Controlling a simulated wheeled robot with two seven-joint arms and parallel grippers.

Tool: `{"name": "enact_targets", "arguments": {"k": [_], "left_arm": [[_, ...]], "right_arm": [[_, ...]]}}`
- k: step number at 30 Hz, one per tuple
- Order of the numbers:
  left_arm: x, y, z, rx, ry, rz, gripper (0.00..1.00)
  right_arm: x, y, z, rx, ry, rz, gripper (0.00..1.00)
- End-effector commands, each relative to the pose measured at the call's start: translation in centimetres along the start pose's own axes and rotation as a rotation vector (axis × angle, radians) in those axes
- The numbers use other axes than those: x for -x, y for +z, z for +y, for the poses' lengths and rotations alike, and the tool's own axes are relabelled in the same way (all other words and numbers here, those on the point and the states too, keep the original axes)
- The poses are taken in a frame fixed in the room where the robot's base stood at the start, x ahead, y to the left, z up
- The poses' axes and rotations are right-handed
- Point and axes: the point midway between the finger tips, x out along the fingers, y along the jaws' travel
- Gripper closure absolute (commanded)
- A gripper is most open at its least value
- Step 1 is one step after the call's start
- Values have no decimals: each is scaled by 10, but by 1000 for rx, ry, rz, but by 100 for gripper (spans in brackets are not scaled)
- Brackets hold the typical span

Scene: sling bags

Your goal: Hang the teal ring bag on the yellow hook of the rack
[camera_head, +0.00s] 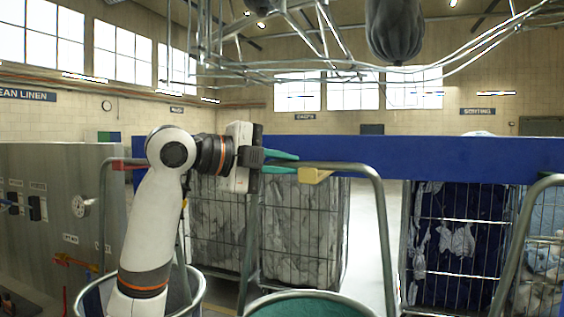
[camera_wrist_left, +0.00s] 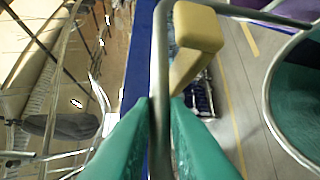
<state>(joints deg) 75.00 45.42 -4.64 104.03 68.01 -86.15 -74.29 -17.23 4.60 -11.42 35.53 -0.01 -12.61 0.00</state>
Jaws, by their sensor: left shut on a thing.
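My left gripper (camera_head: 297,163) has teal fingers, which also show in the wrist view (camera_wrist_left: 160,120). They are shut around a grey metal tube (camera_wrist_left: 162,75), the top of a tall hoop-shaped frame (camera_head: 378,190). A yellow block-like piece (camera_head: 315,176), which looks like the yellow hook, sits on this tube just right of the fingertips. The wrist view shows it (camera_wrist_left: 200,35) just ahead of the fingers. The teal bag (camera_head: 310,306) with its round rim is low at the bottom edge, below the gripper and apart from it; it also shows (camera_wrist_left: 298,95). My right gripper is not visible.
A blue beam (camera_head: 450,158) crosses behind the hoop. Wire cages with cloth (camera_head: 305,225) stand beyond. A grey-rimmed bag (camera_head: 193,288) is at lower left, partly behind my arm. A dark bag (camera_head: 395,32) hangs overhead. A red-marked hoop (camera_head: 130,164) stands left.

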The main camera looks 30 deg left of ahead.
Motion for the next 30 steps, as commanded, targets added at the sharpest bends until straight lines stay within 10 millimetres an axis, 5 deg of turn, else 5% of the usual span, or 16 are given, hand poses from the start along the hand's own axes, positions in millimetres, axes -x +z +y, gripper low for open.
{"name": "enact_targets", "arguments": {"k": [14, 15, 19, 30], "left_arm": [[0, 0, -3, 0, 7, -1, 100], [0, 0, -3, 1, 7, -1, 83], [0, 0, -3, 0, 5, -1, 62], [4, -1, -6, 0, -1, 2, 61]], "right_arm": [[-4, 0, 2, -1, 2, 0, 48], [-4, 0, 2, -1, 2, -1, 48], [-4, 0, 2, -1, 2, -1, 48], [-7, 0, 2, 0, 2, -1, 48]]}}
